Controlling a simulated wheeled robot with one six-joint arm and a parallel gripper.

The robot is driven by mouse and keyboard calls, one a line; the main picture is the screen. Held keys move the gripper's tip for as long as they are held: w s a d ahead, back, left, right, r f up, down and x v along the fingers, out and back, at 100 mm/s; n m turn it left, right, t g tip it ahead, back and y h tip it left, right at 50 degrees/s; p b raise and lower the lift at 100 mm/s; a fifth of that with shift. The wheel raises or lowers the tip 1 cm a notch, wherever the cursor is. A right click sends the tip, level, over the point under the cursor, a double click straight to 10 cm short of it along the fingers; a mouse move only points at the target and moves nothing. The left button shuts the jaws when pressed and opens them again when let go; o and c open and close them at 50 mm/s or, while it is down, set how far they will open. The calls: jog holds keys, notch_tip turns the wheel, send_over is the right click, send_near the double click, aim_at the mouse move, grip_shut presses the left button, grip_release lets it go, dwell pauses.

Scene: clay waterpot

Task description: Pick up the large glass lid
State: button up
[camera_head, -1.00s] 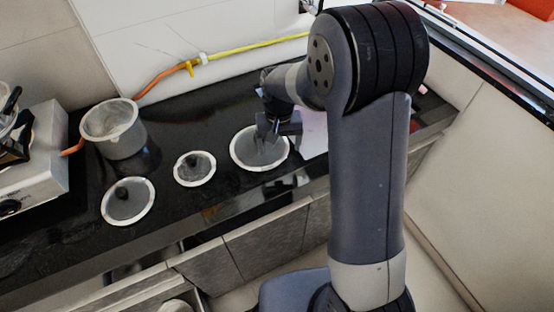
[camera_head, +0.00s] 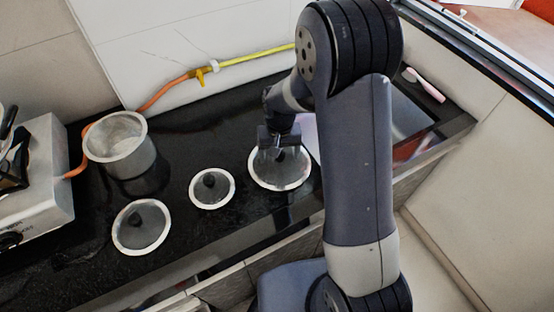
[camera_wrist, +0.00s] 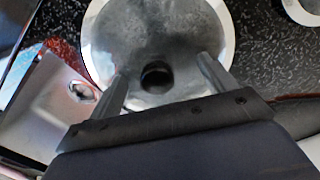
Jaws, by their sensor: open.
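Three round glass lids with white rims and dark knobs lie on the black counter. The large glass lid (camera_head: 291,180) is the rightmost one, under my gripper (camera_head: 280,153). In the wrist view the large lid (camera_wrist: 190,35) fills the top middle, and its dark knob (camera_wrist: 157,76) shows between the fingertips of my gripper (camera_wrist: 163,80). The fingers are apart, one on each side of the knob, and hold nothing. I cannot tell how high the fingertips are above the lid. The small lid (camera_head: 212,188) is in the middle and another lid (camera_head: 142,227) is at the left.
A metal pot (camera_head: 119,146) stands behind the left lids, near a stove (camera_head: 35,185) with an orange and yellow hose (camera_head: 200,72) along the wall. A sink (camera_head: 408,120) and a pink brush (camera_head: 428,86) are at the right. The counter's front edge runs below the lids.

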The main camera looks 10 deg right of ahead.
jog(key=shift+s, duration=0.25)
jog(key=c, duration=0.7)
jog(key=shift+s+f, duration=0.1)
grip_shut()
